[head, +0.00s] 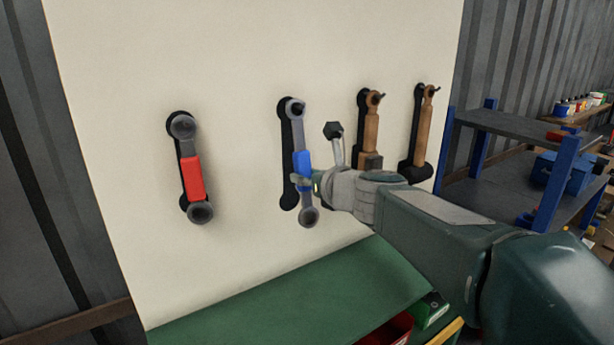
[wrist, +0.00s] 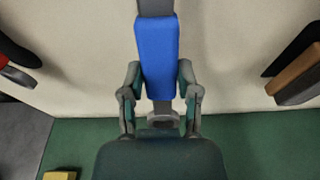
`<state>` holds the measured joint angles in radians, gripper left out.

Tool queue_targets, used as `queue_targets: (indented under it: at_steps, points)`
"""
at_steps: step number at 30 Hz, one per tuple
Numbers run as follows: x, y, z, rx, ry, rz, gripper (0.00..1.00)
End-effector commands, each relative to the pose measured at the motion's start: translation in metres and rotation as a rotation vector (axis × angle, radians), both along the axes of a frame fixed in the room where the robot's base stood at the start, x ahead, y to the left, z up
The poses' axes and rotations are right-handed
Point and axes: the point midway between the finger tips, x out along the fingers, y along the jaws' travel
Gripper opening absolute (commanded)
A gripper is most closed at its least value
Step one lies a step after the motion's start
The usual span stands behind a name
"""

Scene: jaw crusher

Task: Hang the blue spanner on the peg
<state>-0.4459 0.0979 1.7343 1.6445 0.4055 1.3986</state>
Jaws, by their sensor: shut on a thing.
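The blue spanner (head: 303,164) is upright in front of its black outline on the white board, with its upper ring at the peg (head: 299,105). I cannot tell whether the ring is around the peg or just in front of it. My gripper (head: 309,184) is shut on the spanner's blue handle from the right. In the wrist view the blue spanner (wrist: 156,58) stands between the two fingers of my gripper (wrist: 160,92), its lower ring below them. The upper ring is out of the wrist view.
A red spanner (head: 193,178) hangs on the white board (head: 240,60) to the left. Two wooden-handled hammers (head: 371,130) (head: 425,125) hang close on the right. A green bench top (head: 250,305) lies below. A shelf (head: 530,130) stands at the far right.

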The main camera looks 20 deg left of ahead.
Motion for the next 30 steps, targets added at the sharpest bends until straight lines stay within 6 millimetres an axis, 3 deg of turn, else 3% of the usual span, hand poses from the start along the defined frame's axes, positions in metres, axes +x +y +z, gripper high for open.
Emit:
queue_targets:
  at_steps: [10,11,12,13,25,30]
  points:
    - [0.0,0.0,0.001,0.001,-0.001,0.0,0.0]
    - [0.0,0.0,0.001,0.001,-0.001,0.0,0.56]
    - [0.0,0.0,0.001,0.001,-0.001,0.0,0.73]
    - [0.0,0.0,0.001,0.001,-0.001,0.0,0.82]
    - [0.0,-0.001,0.0,-0.001,0.001,0.0,0.82]
    - [-0.01,-0.013,0.004,0.0,-0.002,-0.001,0.82]
